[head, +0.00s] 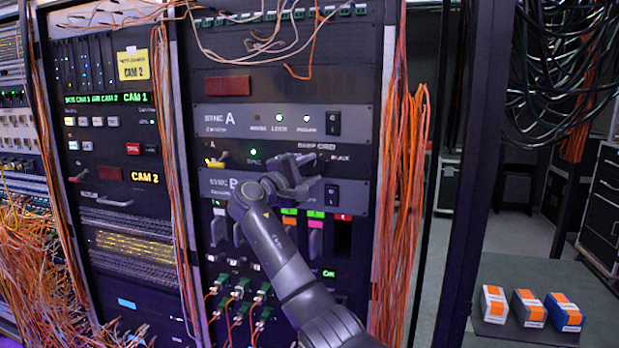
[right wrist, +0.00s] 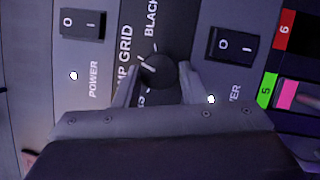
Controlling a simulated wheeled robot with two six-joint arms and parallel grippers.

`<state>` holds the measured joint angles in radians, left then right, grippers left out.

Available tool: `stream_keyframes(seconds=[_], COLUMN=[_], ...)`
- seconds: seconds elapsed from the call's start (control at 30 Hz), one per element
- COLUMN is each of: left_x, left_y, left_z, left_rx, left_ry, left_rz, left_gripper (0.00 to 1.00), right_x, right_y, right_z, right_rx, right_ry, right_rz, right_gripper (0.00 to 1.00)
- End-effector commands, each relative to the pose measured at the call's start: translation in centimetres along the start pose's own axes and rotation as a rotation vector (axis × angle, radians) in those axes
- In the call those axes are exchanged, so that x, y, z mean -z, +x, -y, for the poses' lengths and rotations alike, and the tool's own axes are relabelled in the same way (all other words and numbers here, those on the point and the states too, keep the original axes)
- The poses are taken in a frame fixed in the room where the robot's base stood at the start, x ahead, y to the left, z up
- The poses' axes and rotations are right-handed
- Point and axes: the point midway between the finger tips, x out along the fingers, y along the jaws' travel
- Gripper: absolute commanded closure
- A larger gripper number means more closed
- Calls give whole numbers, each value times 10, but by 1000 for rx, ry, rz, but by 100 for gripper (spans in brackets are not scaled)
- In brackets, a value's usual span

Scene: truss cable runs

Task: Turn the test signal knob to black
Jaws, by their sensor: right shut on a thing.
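My right gripper (right wrist: 158,82) is shut on the knob, one finger on each side. A pale mark shows on the knob's edge toward the GRID label; its exact pointing is hard to tell. In the head view my right gripper (head: 298,176) covers the knob, just left of the BLACK label. My left gripper is not in view.
The Sync A panel (head: 235,118) is above and the Sync B panel (head: 352,197) below. A power switch (right wrist: 82,24) and another rocker switch (right wrist: 230,45) flank the knob. Orange cables (head: 408,150) hang right of the rack. Three small boxes (head: 527,308) stand on a grey surface at lower right.

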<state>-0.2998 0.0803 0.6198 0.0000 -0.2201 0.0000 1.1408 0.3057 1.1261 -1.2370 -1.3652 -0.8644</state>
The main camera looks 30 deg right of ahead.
Motion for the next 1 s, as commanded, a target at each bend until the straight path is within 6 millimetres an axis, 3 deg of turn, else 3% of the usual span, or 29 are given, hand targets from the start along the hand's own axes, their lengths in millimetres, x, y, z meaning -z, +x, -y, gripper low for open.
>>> stream_keyframes(seconds=[0.6, 1.0], left_x=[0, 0], left_y=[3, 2], left_z=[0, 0], left_rx=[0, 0], left_ry=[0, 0], left_rz=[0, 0], left_gripper=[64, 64], right_x=[0, -1], right_y=[1, 1], right_z=[-5, -6], right_rx=[224, 313], right_ry=[520, 726], right_rz=[33, 47], right_gripper=[86, 86])
